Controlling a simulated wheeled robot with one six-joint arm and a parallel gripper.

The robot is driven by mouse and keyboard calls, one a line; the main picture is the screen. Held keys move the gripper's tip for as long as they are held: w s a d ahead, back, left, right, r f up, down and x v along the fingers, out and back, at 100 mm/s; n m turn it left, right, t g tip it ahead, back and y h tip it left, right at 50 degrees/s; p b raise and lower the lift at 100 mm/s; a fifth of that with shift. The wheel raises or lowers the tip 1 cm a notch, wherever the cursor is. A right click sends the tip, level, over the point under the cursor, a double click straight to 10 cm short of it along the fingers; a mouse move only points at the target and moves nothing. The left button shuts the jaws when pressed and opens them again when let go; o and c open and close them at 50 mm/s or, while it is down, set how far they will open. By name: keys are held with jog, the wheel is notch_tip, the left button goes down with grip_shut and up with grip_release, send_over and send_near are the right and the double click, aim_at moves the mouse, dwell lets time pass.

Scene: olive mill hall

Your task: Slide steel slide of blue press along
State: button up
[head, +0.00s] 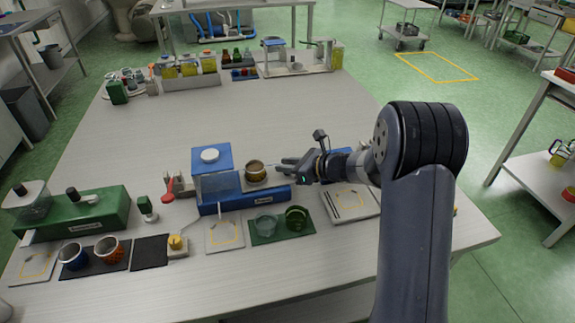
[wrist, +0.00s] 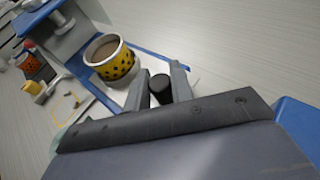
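The blue press (head: 211,172) stands mid-table in the head view, a blue upright housing on a long blue base. Its steel slide (head: 268,181) lies on the base to the right of the housing. A brown-filled yellow cup with dark dots (wrist: 112,60) stands on the slide; the head view shows it too (head: 256,171). My gripper (head: 289,168) is at the slide's right end. In the wrist view, my gripper's fingers (wrist: 161,82) stand either side of a black knob (wrist: 161,90). Whether they press on it is unclear.
A green press (head: 100,208) stands at the left. In front lie a green mat with green glassware (head: 281,228), a pale board (head: 224,235) and a yellow-topped block (head: 177,243). A red-handled tool (head: 168,190) is left of the blue press. The table's middle behind is clear.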

aim_at(247, 179)
grip_shut()
jog(key=s+a+b, duration=0.1)
jog(key=a+b, duration=0.1)
jog(key=a, duration=0.1)
jog(key=s+a+b, duration=0.1)
jog(key=a+b, duration=0.1)
jog(key=a, duration=0.2)
jog(key=s+a+b, duration=0.1)
jog(key=a+b, duration=0.2)
jog(key=a, duration=0.1)
jog(key=shift+s, duration=0.1)
jog(key=o, duration=0.5)
grip_release()
jog(key=shift+a, duration=0.1)
jog(key=shift+o, duration=0.4)
